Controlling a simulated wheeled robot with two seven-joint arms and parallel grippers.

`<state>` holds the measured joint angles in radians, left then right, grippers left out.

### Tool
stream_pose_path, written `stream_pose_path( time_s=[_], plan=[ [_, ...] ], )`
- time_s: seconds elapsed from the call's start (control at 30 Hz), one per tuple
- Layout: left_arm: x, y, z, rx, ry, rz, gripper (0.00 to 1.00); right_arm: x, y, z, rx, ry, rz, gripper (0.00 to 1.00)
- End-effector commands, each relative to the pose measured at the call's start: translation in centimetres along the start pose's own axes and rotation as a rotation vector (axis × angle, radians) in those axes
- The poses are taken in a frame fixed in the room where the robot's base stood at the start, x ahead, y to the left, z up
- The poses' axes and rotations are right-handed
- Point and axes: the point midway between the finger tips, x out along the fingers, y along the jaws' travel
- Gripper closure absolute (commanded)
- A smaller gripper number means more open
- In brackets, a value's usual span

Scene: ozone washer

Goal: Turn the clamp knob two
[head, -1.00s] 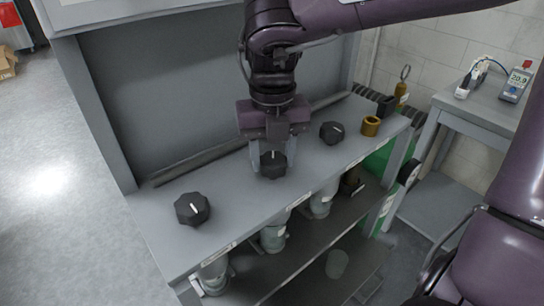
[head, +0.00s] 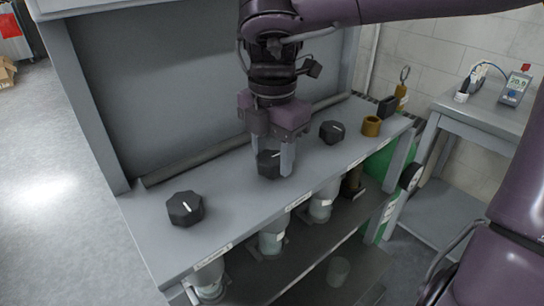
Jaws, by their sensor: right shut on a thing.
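Three black knobs with white pointer lines sit in a row on the grey bench top. The middle knob (head: 268,164) is between the fingers of my right gripper (head: 274,160), which points down and is shut on it. The fingers hide part of this knob and its white line. The left knob (head: 186,208) and the right knob (head: 332,132) stand free, apart from the gripper. My left gripper is not in view.
A brass ring (head: 371,126) and a brass fitting with a ring on top (head: 402,92) stand at the bench's right end. Clear cylinders (head: 273,236) hang below the bench top. A side table (head: 480,108) at right holds a handheld meter (head: 514,88). A grey panel (head: 200,80) stands behind.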

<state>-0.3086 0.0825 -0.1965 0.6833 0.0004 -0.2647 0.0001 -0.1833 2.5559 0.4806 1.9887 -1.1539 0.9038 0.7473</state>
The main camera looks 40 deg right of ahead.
Motion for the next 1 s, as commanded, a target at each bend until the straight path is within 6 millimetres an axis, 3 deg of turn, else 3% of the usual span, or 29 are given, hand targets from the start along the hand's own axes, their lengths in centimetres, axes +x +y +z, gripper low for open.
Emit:
stream_pose_path(
  time_s=[1.0],
  plan=[
    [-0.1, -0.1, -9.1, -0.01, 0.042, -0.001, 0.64, 0.0, -0.2, -0.1, 0.966, 0.001, 0.008, 0.79]
  ],
)
